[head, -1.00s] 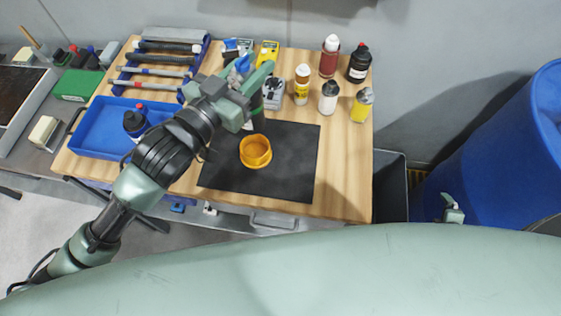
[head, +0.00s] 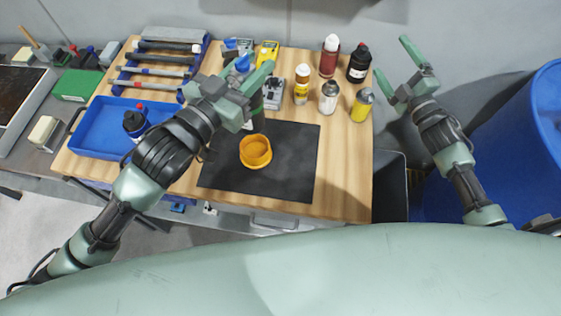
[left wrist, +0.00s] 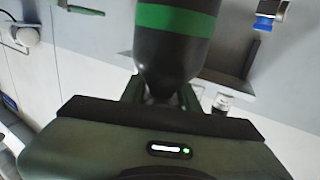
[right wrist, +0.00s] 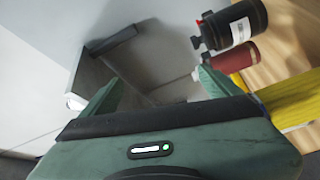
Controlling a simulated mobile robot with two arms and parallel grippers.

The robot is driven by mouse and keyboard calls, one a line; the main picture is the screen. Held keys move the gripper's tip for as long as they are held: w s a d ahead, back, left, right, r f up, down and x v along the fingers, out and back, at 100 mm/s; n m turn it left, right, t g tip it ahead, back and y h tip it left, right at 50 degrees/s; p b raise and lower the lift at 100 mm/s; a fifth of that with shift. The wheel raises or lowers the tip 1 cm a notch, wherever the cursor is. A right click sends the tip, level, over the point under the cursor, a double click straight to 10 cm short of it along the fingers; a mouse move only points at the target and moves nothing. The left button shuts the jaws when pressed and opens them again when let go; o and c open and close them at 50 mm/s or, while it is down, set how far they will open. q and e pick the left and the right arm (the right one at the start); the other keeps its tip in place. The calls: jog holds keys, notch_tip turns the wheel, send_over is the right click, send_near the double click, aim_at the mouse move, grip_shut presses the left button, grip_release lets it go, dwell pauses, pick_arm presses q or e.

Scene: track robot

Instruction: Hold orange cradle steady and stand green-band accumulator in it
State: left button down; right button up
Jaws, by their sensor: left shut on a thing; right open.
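The orange cradle (head: 255,162) sits on the black mat (head: 225,176) on the wooden bench, its opening facing up and looking empty. My left gripper (head: 256,76) is over the bench, beyond the cradle in the head view. In the left wrist view it is shut on the dark green-band accumulator (left wrist: 176,18). In the head view, the arm hides much of the accumulator. My right gripper (head: 391,57) is open and empty, raised to the right of the bench and apart from the cradle. In the right wrist view, nothing is between its fingers (right wrist: 158,92).
Several bottles and cans stand at the bench's back right, including a black bottle (head: 358,66) and a yellow can (head: 361,106). A blue tray (head: 90,140) is at the left. A large blue barrel (head: 530,140) stands at the right. The mat's right side is clear.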

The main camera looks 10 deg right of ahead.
jog(key=w+a+r+m+t+y, duration=0.15)
jog(key=a+r+m, duration=0.25)
jog(key=a, duration=0.4)
jog(key=w+a+r+m+y, duration=0.1)
jog(key=w+a+r+m, duration=0.15)
jog(key=a+m, duration=0.45)
jog(key=n+g+y, duration=0.2)
jog(key=g, duration=0.7)
send_near(247, 143)
jog(key=v, duration=0.3)
jog(key=shift+d+r, duration=0.25)
jog(key=shift+d, duration=0.1)
jog(key=shift+a+f+g, duration=0.15)
jog(key=shift+g, duration=0.1)
jog(key=x, duration=1.1)
jog(key=shift+w+a, duration=0.2)
jog(key=shift+a, duration=0.05)
jog(key=c, duration=1.6)
